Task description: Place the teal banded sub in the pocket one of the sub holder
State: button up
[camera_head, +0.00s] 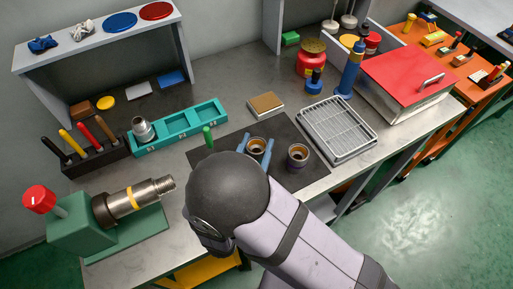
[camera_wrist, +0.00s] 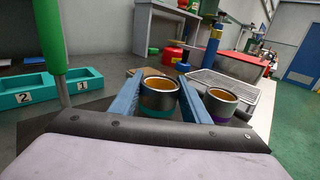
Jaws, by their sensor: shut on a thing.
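My gripper (camera_head: 257,147) is shut on the teal banded sub (camera_wrist: 159,100), with one blue finger on each side of it. The sub is an upright, dark metal ring with a copper-coloured inside, and its teal band shows low down in the wrist view. It is over the dark mat; I cannot tell whether it touches it. The teal sub holder (camera_head: 178,127) lies left of my gripper in the head view. Its left pocket holds a silver fitting (camera_head: 143,130); the middle and right pockets look empty. The wrist view shows labels 2 and 1, with pocket one (camera_wrist: 82,80) nearer my gripper.
A purple banded sub (camera_wrist: 221,106) stands right of the held one on the dark mat (camera_head: 225,137). A green upright post (camera_head: 208,137) stands between my gripper and the holder. A wire tray (camera_head: 338,130) lies right. A vise with a pipe (camera_head: 132,200) is front left.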

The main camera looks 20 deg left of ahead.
jog(key=shift+f, duration=0.6)
jog(key=shift+f, duration=0.2)
jog(key=o, duration=1.3)
jog(key=shift+c, duration=0.2)
jog(key=shift+r, duration=0.15)
jog(key=shift+o, duration=0.4)
jog(key=s+b, duration=0.2)
jog(key=s, duration=1)
